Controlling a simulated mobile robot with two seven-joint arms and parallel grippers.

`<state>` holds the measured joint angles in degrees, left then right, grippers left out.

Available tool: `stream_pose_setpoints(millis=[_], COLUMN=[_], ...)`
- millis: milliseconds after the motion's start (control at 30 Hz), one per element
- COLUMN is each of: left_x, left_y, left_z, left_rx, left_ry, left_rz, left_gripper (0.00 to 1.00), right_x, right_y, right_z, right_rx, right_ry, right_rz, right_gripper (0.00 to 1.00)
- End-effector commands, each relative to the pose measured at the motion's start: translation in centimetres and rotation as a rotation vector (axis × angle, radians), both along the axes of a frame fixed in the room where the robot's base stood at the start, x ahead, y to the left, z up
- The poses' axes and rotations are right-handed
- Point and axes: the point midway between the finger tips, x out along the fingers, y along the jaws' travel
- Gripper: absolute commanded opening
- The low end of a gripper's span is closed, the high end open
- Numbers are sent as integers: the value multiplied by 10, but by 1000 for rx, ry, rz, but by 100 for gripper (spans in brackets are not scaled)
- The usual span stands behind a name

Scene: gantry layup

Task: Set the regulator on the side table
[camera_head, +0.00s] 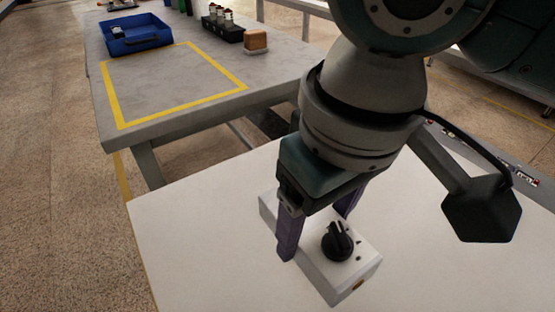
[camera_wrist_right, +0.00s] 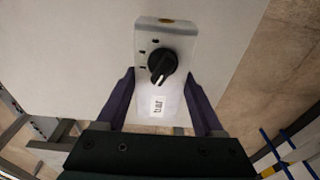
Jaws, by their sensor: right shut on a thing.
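The regulator (camera_head: 322,272) is a white box with a black knob on its top face, low in the middle of the head view. My right gripper (camera_head: 317,231) is shut on it, one purple finger along each long side. In the right wrist view the regulator (camera_wrist_right: 172,38) lies between the two fingers, with its knob and a printed label showing. It is at or just above a white tabletop (camera_head: 190,225); I cannot tell whether it touches. My left gripper is not in view.
A grey table (camera_head: 88,100) stands behind, with a yellow-taped rectangle whose inside is clear. A blue bin (camera_head: 135,42), a black holder with bottles (camera_head: 222,30) and a tan block (camera_head: 256,40) stand at its back. A gap separates the two tables.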

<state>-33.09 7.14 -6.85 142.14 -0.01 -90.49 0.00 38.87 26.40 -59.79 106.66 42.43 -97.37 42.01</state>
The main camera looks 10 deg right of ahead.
Motion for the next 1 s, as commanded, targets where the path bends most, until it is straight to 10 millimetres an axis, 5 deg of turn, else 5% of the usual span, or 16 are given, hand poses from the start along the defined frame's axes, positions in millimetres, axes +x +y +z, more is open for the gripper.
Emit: stream_pose_setpoints(millis=[133,633,1000], left_x=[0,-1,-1], left_y=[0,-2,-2], left_z=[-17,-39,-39], left_rx=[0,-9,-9], left_ry=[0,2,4], left_rz=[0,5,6], left_gripper=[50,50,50], right_x=[0,0,0], right_y=[0,0,0], right_z=[-41,-99,-103], right_rx=[-1,-1,1], right_ry=[1,0,-2], right_rz=[0,0,0], right_gripper=[0,0,0])
